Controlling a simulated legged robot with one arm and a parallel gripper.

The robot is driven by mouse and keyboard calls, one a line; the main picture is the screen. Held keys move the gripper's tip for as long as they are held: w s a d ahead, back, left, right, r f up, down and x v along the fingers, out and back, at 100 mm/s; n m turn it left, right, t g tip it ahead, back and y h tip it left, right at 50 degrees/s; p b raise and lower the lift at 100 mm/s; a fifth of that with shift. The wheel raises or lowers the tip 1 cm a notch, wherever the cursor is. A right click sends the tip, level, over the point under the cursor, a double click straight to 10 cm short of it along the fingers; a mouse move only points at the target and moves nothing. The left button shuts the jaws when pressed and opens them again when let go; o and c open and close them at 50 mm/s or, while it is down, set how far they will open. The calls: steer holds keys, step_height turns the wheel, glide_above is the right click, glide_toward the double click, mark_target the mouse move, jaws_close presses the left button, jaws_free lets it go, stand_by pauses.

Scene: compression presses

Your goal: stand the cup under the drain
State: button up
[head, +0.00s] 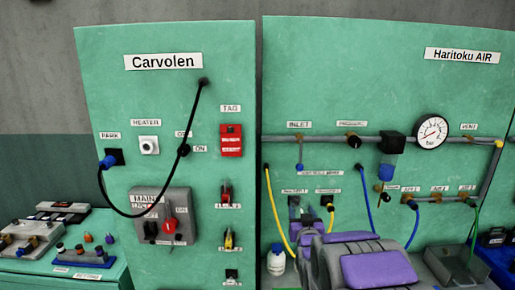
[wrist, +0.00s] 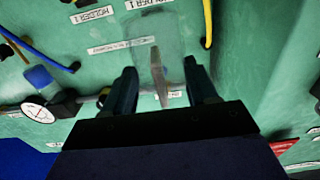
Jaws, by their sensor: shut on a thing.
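In the wrist view a clear, see-through cup (wrist: 138,42) shows faintly between the fingers of my gripper (wrist: 160,82), which is shut on it. A thin pale grey-brown upright strip shows at the cup; I cannot tell what it is. Both are in front of the green panel, by the holder labels. In the head view the purple and grey arm covers much of this area, and the cup is not clear. The filter bowl (head: 387,171) is blue, with a small brass fitting that looks like the drain (head: 384,197) below it. The bowl also shows in the wrist view (wrist: 38,77).
A pressure gauge (head: 432,131) and a grey pipe (head: 335,139) run across the panel. Yellow hoses (head: 276,215) and blue hoses (head: 367,205) hang near the arm. A white bottle (head: 276,262) stands left of the arm. A grey box (head: 462,268) sits at the right.

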steer(key=s+f, duration=0.3)
steer(key=f, duration=0.3)
steer(key=s+f, duration=0.3)
steer(key=f, duration=0.4)
steer(key=shift+s+d, duration=0.3)
steer(key=shift+s, duration=0.05)
steer(key=shift+s+a+f, duration=0.15)
steer(key=shift+s+f, duration=0.1)
steer(key=shift+f, duration=0.05)
